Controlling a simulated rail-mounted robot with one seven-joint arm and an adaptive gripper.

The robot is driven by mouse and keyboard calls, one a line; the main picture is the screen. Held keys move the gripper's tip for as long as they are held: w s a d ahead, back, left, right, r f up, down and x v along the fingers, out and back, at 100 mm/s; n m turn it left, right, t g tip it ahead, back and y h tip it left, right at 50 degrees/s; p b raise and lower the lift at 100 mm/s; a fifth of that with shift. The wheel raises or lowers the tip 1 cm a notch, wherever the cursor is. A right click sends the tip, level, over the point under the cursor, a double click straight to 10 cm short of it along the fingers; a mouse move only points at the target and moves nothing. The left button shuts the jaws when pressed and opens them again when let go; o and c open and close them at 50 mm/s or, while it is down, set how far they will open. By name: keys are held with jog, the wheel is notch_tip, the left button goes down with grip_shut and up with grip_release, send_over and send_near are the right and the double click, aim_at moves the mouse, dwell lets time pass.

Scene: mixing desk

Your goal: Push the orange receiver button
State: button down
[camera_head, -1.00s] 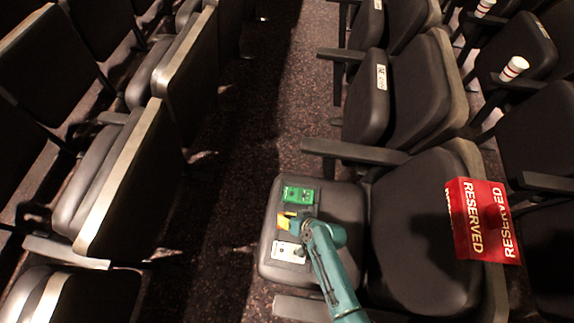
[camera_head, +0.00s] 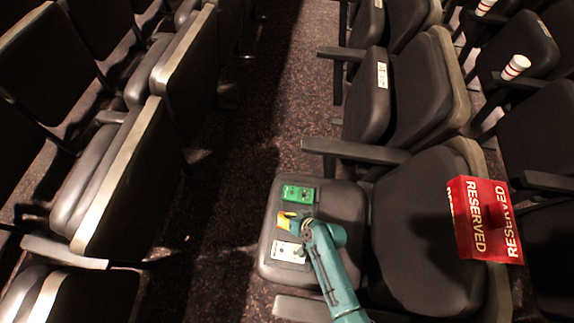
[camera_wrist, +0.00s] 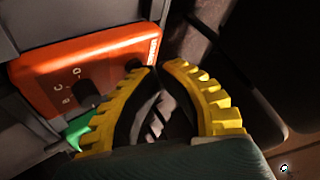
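The orange receiver (camera_wrist: 85,75) is a flat box with dark knobs and white letters, in the upper left of the wrist view. One dark knob (camera_wrist: 86,92) sits near its lower edge and another dark part near its right end, by my fingertips. I cannot make out a separate button. My gripper (camera_wrist: 160,68) has yellow ridged fingers whose tips come together with nothing seen between them. The tips are close to the receiver's right end; I cannot tell whether they touch. In the head view my gripper (camera_head: 286,219) is over the seat and hides most of the receiver.
A green box (camera_head: 298,194) and a white box (camera_head: 288,252) lie on the same dark seat cushion (camera_head: 345,200), on either side of my gripper. A red RESERVED sign (camera_head: 470,240) is on the seat back to the right. An armrest (camera_head: 355,151) stands above the cushion.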

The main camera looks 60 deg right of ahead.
jog(key=shift+f, duration=0.15)
jog(key=shift+r+p, duration=0.45)
jog(key=shift+r, duration=0.15)
notch_tip(320, 180, up, 6)
jog(key=p, duration=0.5)
dwell(0.4)
